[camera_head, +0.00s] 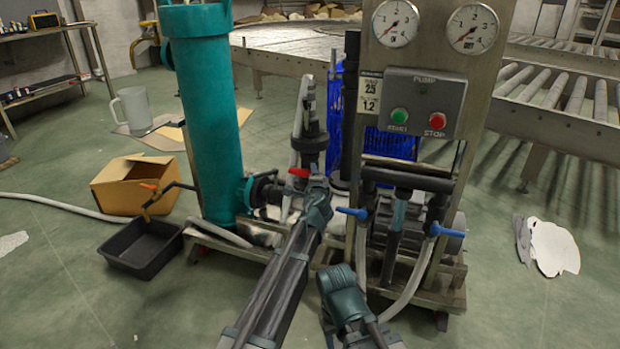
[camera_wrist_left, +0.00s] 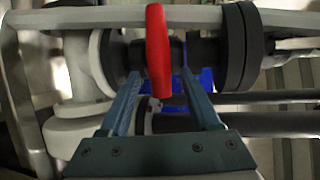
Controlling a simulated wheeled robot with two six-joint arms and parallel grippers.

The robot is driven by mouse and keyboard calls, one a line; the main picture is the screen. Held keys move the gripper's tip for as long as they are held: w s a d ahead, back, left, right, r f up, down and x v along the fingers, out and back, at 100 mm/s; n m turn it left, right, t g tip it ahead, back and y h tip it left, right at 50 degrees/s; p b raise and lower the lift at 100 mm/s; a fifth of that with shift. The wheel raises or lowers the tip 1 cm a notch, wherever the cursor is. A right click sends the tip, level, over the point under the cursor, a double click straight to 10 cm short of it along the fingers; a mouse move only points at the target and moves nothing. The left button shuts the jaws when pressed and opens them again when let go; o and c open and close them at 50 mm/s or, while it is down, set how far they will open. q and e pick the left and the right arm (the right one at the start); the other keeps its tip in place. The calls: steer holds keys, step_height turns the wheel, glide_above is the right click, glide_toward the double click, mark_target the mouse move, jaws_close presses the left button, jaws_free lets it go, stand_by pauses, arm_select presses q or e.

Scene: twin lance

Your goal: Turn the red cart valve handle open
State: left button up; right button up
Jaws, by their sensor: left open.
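The red valve handle (camera_head: 299,172) sits on the dark pipe beside the tall teal cylinder (camera_head: 208,115). In the left wrist view the red handle (camera_wrist_left: 158,50) stands upright across the picture on a dark fitting. My left gripper (camera_head: 316,184) is at the handle. In the wrist view the left gripper (camera_wrist_left: 161,76) is open, with one finger on each side of the handle's lower part and gaps on both sides. Part of my right arm (camera_head: 343,292) shows at the bottom centre; its fingers cannot be made out.
A pump panel (camera_head: 412,104) with gauges and green and red buttons stands to the right, above blue-handled valves (camera_head: 354,212). A cardboard box (camera_head: 128,188) and black tray (camera_head: 141,249) lie left. A roller conveyor (camera_head: 565,100) stands at the right.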

arm_select(q)
steer(key=shift+a, duration=0.1)
jaws_close()
steer(key=shift+r, duration=0.1)
